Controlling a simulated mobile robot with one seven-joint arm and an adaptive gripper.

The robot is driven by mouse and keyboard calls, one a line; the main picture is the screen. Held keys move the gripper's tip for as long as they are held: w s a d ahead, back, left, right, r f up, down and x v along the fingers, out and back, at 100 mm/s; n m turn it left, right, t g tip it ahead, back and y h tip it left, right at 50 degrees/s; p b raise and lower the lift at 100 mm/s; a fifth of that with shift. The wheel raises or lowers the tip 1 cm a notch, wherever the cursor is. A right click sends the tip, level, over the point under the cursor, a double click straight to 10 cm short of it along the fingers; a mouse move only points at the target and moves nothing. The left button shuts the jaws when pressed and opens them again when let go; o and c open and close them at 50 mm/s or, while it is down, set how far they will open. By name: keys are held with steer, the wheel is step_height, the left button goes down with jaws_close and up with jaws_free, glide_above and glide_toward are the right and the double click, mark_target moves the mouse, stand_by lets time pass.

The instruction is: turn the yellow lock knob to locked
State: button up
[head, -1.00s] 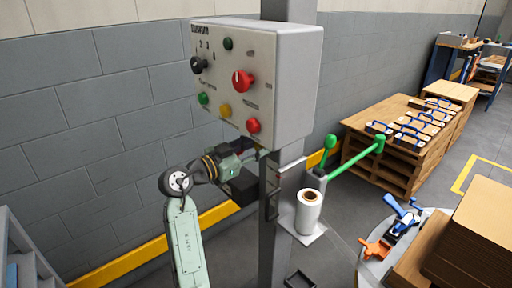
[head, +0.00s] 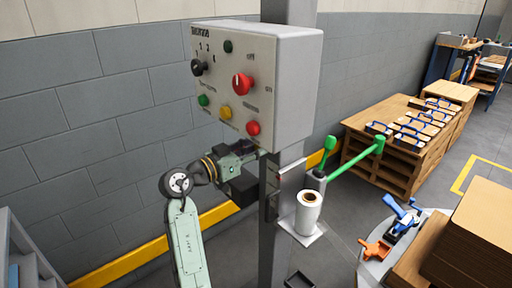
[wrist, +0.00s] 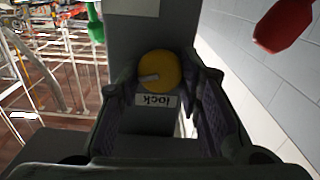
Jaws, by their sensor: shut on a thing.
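The yellow lock knob (wrist: 165,64) is round with a pale pointer bar, which points left and slightly down in the wrist view. A white label reading "lock" (wrist: 156,100) appears upside down just below it. My gripper (wrist: 162,78) is shut on the knob, with one dark finger at each side. In the head view my gripper (head: 258,154) reaches the grey post (head: 276,222) just under the control box, and the knob is hidden there.
The control box (head: 290,85) with several buttons and knobs hangs right above my gripper. A white roll (head: 308,214) on a shelf and a green-handled lever (head: 355,160) stand right of the post.

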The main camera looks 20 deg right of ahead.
steer(key=n+p, duration=0.2)
steer(key=n, duration=0.2)
steer(key=shift+r+n, duration=0.1)
steer(key=shift+n, duration=0.2)
steer(key=n+p, duration=0.2)
steer(key=n, duration=0.1)
steer(key=shift+w+n, duration=0.1)
steer(key=shift+n, duration=0.3)
steer(key=n+p, duration=0.3)
steer(key=n, duration=0.1)
steer(key=shift+p, duration=0.35)
steer(key=shift+f+n+p, duration=0.25)
steer(key=shift+n+p, duration=0.6)
steer(key=shift+n, duration=0.25)
steer(key=shift+a, duration=0.1)
steer(key=o, duration=1.2)
